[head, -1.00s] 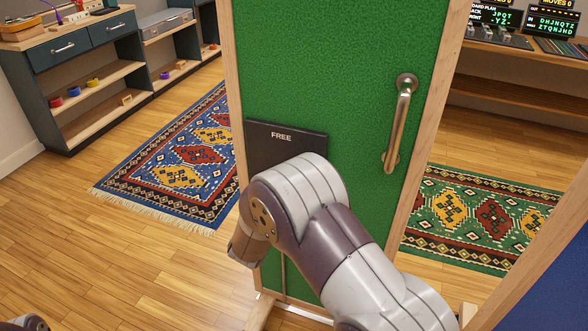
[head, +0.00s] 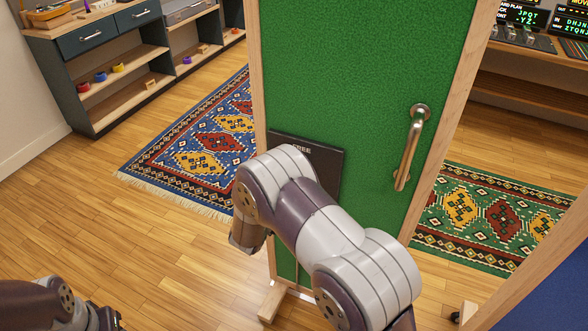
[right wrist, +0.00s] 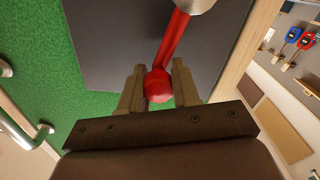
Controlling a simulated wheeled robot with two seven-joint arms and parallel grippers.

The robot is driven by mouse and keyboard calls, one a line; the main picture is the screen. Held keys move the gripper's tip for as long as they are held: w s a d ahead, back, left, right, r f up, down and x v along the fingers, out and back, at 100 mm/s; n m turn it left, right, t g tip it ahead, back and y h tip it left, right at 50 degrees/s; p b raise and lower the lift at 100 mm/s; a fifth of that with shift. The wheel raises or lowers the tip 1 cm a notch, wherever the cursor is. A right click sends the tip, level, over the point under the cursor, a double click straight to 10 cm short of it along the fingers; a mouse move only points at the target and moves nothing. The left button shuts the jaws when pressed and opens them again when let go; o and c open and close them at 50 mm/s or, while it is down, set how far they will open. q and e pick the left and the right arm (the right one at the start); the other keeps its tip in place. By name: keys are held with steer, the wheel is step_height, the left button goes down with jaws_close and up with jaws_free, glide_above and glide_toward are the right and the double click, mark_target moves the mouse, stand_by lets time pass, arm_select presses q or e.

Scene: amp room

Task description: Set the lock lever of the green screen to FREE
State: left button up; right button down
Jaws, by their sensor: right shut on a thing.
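The green screen (head: 370,60) stands upright in a wooden frame in the head view. A dark lock plate (head: 332,160) lettered FREE is on its lower left part, with the lettering partly covered by my right arm. In the right wrist view, the red lock lever (right wrist: 173,40) runs from a metal pivot at the top down to a red round knob (right wrist: 158,88). My right gripper (right wrist: 158,68) is shut on the knob, one finger on each side. The head view hides the lever and this gripper. My left gripper (head: 104,318) shows only partly at the bottom left, its fingers unclear.
A metal handle (head: 410,148) sticks out on the right of the screen. The screen's wooden foot (head: 272,300) is below it. A blue panel (head: 545,285) stands at the lower right. A shelf unit (head: 100,75) stands back left; floor at left is clear.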

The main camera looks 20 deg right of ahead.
steer(key=shift+f, duration=0.15)
stand_by(0.3)
steer(key=c, duration=1.2)
jaws_free()
steer(key=o, duration=0.3)
steer(key=shift+a, duration=0.1)
steer(key=shift+o, duration=0.2)
steer(key=v, duration=1.2)
steer(key=shift+s+a+p, duration=0.15)
steer(key=shift+a+p, duration=0.15)
